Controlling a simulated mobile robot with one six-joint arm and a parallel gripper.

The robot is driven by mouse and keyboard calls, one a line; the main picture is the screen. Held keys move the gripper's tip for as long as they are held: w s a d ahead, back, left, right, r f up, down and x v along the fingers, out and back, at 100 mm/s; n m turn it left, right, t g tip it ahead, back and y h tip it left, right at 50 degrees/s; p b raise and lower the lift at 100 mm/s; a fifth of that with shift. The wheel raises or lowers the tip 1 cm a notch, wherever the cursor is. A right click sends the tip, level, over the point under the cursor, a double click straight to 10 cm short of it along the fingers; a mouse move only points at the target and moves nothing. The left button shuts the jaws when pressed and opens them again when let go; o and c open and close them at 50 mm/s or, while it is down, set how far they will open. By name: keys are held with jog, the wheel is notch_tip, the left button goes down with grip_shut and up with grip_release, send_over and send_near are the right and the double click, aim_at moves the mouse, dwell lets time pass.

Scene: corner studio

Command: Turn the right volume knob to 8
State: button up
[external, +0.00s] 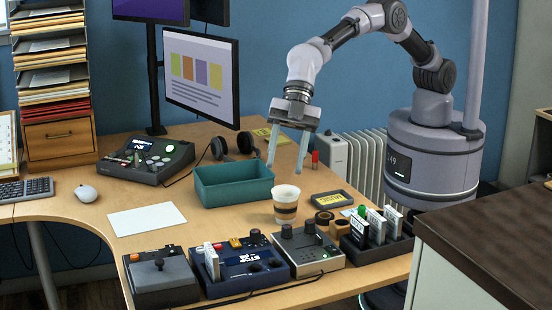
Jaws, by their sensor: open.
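My gripper (286,167) is open and empty, pointing down above the desk, over the space behind the paper cup. A silver-grey control box (308,258) stands at the desk's front edge with two dark knobs on top. Its right knob (310,227) is upright and nothing touches it; its left knob (286,231) is beside it. My gripper is well above and behind this box. The knob's pointer and any number scale are too small to read, so its setting cannot be told. Whether these are the volume knobs cannot be read either.
A teal bin (232,184) stands behind. The desk around the white paper (146,220) is clear.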

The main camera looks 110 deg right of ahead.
jog(key=s+d+n+g+h+p, duration=0.25)
jog(key=d+n+g, duration=0.25)
jog(key=d, duration=1)
send_near(287, 228)
jog(key=shift+y, duration=0.25)
jog(key=b+x, duration=0.3)
jog(key=x, duration=0.1)
jog(key=b+x, duration=0.3)
jog(key=x, duration=0.2)
jog(key=shift+d+f, duration=0.15)
jog(key=shift+d, duration=0.05)
grip_shut()
